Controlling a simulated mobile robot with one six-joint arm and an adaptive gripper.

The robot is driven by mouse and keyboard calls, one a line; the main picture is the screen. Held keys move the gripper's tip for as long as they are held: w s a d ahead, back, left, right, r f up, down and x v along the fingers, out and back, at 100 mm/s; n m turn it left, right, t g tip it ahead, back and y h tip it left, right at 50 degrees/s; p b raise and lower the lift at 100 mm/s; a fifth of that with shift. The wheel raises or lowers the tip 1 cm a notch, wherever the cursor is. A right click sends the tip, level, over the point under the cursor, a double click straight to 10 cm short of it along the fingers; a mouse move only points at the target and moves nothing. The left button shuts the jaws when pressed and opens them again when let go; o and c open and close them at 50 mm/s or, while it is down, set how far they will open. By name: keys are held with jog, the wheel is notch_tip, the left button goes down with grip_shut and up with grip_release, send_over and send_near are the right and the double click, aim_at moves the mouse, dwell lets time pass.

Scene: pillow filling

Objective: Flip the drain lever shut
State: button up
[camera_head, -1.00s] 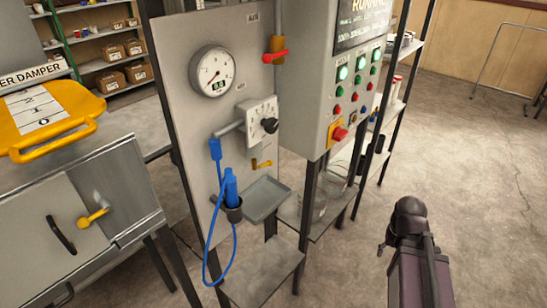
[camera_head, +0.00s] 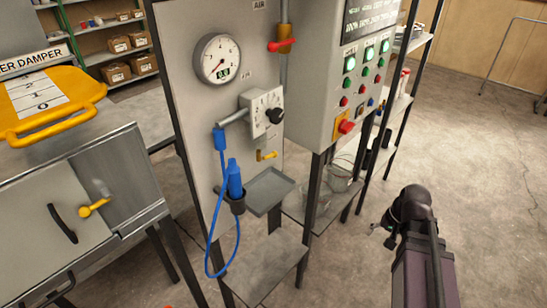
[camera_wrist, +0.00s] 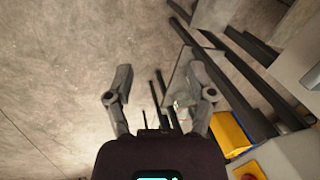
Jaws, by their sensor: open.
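A small yellow lever (camera_head: 266,156) sits low on the grey upright panel (camera_head: 190,25), just above a shallow grey tray (camera_head: 270,190). It is the likeliest drain lever, though I can read no label on it. A red lever (camera_head: 282,45) crosses the pipe higher up, under an AIR label. My gripper (camera_head: 384,232) is at the right, well apart from the panel, and small and dark there. In the wrist view my gripper (camera_wrist: 160,85) has its fingers spread wide with nothing held. The small yellow lever cannot be made out in the wrist view.
A button box (camera_head: 318,110) with a red stop knob (camera_head: 346,126) juts out right of the panel. A blue hose (camera_head: 210,235) hangs in front of the panel. Open floor (camera_head: 490,200) lies at the right.

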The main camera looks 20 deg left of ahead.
jog(key=w+a+m+y+b, duration=0.2)
jog(key=w+a+y, duration=0.25)
jog(key=a, duration=0.35)
jog(key=m+y+b, duration=0.6)
jog(key=y, duration=0.5)
send_near(275, 152)
jog(key=w+d+f, duration=0.1)
jog(key=d, duration=0.2)
jog(key=shift+d+g, duration=0.25)
jog(key=shift+g, duration=0.15)
jog(key=shift+a+f, duration=0.1)
jog(key=shift+s+a, duration=0.1)
jog(key=shift+a, duration=3.3)
jog(key=shift+s+a, duration=0.15)
jog(key=shift+a, duration=3.25)
grip_shut()
